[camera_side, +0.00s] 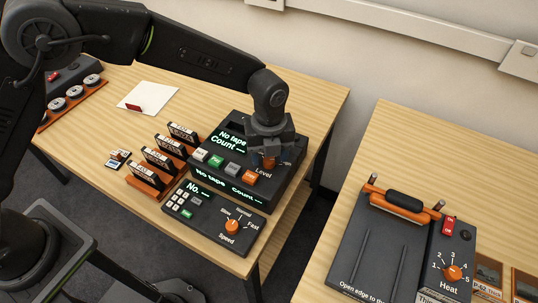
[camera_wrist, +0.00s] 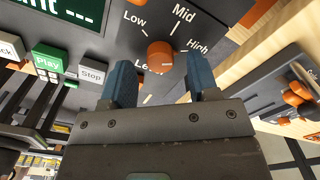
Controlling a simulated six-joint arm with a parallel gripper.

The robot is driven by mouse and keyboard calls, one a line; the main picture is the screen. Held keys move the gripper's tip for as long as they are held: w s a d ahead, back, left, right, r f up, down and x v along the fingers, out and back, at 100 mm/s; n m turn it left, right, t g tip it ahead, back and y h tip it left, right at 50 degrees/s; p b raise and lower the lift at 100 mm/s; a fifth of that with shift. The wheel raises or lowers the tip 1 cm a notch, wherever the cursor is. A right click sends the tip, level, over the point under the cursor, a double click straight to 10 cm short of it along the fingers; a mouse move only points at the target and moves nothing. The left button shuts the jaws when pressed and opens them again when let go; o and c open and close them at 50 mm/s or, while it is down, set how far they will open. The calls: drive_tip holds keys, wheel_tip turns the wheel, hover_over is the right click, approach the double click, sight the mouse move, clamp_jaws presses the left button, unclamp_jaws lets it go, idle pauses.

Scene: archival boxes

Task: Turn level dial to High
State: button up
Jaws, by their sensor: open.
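The orange Level dial (camera_wrist: 160,54) is on the dark tape deck (camera_side: 230,135), with Low, Mid and High marked around it in the wrist view. In the side view the dial (camera_side: 269,163) is partly hidden under my gripper (camera_side: 271,156). My gripper is open, and its two blue fingertips (camera_wrist: 161,72) stand on either side of the dial in the wrist view, with gaps showing. I cannot tell whether either finger touches it, nor clearly which mark the dial points to.
The deck's row of buttons, with a green Play button (camera_wrist: 46,61), lies left of the dial. A control box with an orange Speed dial (camera_side: 232,227) sits in front. Tape cassettes (camera_side: 161,160) stand to the left. A Heat machine (camera_side: 385,250) is on the right table.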

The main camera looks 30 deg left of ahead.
sight(268, 159)
wheel_tip(268, 159, up, 12)
drive_tip(key=shift+r, duration=0.25)
idle(0.4)
drive_tip(key=s+a+r+n+t, duration=0.1)
drive_tip(key=s+a+r+n, duration=0.35)
drive_tip(key=a+n, duration=0.2)
drive_tip(key=s+a+r+n+t, duration=0.2)
drive_tip(key=s+a+r+n, duration=0.1)
drive_tip(key=a+r+n, duration=0.35)
drive_tip(key=s+a+f+n+t, duration=0.2)
drive_tip(key=s+a+n, duration=0.8)
drive_tip(key=s+n, duration=0.5)
drive_tip(key=shift+a+f+t, duration=0.15)
drive_tip(key=shift+f+t, duration=0.1)
drive_tip(key=shift+t, duration=0.05)
